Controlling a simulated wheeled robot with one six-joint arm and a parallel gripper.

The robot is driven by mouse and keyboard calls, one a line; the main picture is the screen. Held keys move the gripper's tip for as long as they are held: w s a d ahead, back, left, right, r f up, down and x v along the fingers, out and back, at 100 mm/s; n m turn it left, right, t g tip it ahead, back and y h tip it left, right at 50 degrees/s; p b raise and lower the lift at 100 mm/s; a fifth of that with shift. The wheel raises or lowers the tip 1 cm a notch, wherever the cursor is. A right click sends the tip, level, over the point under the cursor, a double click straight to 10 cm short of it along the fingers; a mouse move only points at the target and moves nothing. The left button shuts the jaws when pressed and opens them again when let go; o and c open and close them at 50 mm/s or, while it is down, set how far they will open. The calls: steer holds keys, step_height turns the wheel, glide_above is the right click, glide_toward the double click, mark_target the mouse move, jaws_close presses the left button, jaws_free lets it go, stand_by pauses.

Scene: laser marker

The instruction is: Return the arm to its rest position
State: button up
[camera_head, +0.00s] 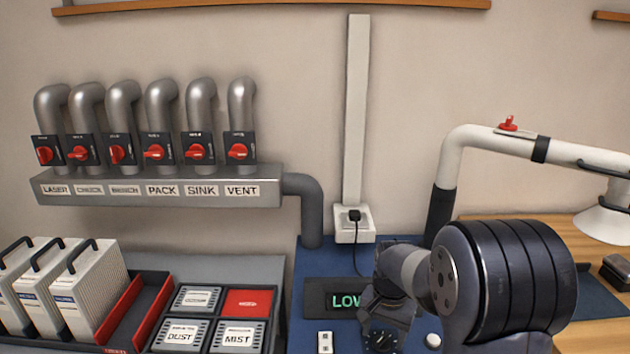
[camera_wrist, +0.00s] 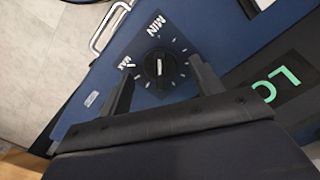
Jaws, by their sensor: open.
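My arm reaches in from the lower right of the head view, with its large dark joint in front. My gripper (camera_head: 382,322) is over the blue cabinet top (camera_head: 310,262), close to a black dial. In the wrist view, my gripper (camera_wrist: 160,88) has its two dark fingers apart, one on each side of the black dial (camera_wrist: 160,66). The dial has a white pointer line and a plate marked MIN and MAX. I see nothing held between the fingers.
A display (camera_head: 335,297) with green letters stands beside the gripper. A white button (camera_head: 433,340) is to its right. A white extraction arm (camera_head: 455,150) curves over the wooden bench (camera_head: 490,213). A duct manifold (camera_head: 160,188) with red-handled valves hangs left. White filter units (camera_head: 85,290) stand below.

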steer(key=m+b, duration=0.1)
steer(key=m, duration=0.3)
steer(key=shift+m+b, duration=0.65)
steer(key=shift+m, duration=1.25)
